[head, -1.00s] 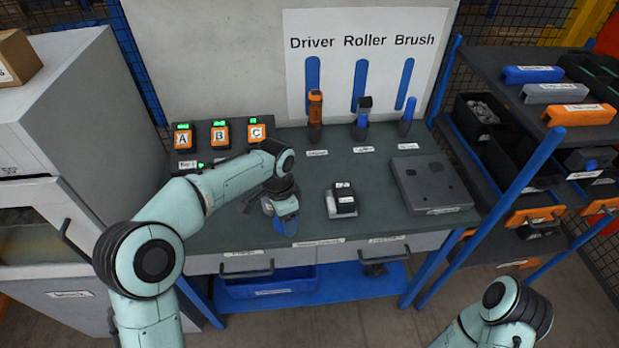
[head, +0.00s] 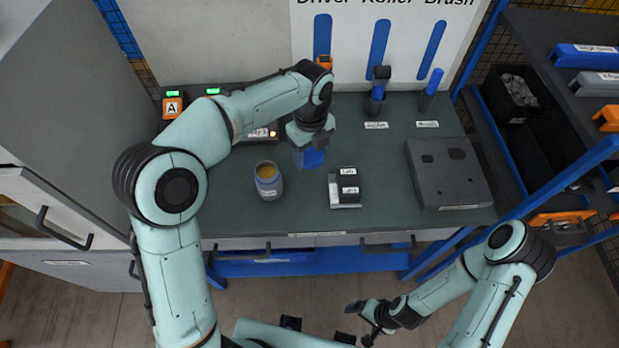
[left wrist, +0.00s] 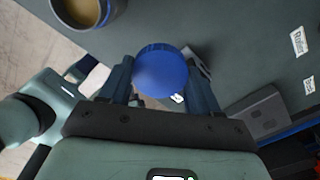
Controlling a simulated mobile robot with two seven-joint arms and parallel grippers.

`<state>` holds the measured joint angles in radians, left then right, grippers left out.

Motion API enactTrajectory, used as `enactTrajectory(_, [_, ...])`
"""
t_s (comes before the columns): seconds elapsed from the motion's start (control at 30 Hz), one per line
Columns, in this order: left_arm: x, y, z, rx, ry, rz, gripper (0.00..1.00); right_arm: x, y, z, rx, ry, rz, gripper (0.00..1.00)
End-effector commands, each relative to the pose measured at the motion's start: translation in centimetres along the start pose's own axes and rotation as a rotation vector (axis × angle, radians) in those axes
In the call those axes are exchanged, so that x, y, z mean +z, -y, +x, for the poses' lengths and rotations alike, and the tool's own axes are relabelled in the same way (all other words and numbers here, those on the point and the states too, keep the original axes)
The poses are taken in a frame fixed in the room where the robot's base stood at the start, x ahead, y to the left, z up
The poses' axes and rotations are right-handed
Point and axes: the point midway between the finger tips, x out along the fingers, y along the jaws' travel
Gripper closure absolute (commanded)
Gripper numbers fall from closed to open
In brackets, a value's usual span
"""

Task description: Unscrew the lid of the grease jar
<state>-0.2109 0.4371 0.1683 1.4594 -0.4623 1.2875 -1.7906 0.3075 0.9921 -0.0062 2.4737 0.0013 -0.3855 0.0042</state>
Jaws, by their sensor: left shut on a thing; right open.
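The grease jar (head: 268,182) stands upright on the green workbench with its top open, and yellowish-brown grease shows inside. Its open mouth also shows at the top of the left wrist view (left wrist: 90,10). The round blue lid (head: 313,158) is off the jar, to its right and apart from it. My left gripper (head: 308,145) is shut on the lid; in the left wrist view the lid (left wrist: 161,70) sits between the two fingers. My right gripper (head: 361,323) is open and empty, low in front of the bench.
A black block in a pale holder (head: 347,188) stands right of the jar. A grey box (head: 449,174) lies further right. Upright tools (head: 377,92) and an orange unit marked A (head: 172,107) stand at the back. A shelf rack (head: 560,110) bounds the right. Bench around the jar is clear.

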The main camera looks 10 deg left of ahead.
Motion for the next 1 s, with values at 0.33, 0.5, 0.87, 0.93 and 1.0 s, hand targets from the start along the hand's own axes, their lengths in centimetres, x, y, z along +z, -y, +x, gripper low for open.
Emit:
enactTrajectory(0.33, [0.0, 0.0, 6.4, 0.0, 0.0, -0.001, 0.74, 0.6, -0.7, 1.2, 0.003, 0.008, 0.003, 0.01])
enactTrajectory(0.5, [0.0, 0.0, 8.2, 0.002, -0.001, -0.001, 0.74, 0.7, -0.8, 1.5, 0.004, 0.01, 0.003, 0.01])
enactTrajectory(0.87, [0.0, 0.1, 12.3, -0.002, 0.0, -0.002, 0.74, 0.9, -1.1, 2.0, 0.005, 0.013, 0.005, 0.01])
enactTrajectory(0.93, [0.0, 0.1, 12.3, -0.002, 0.001, -0.002, 0.74, 0.9, -1.1, 2.0, 0.005, 0.013, 0.005, 0.01])
enactTrajectory(1.0, [0.0, 0.1, 12.2, -0.002, 0.001, -0.002, 0.74, 0.9, -1.0, 2.0, 0.005, 0.013, 0.005, 0.01])
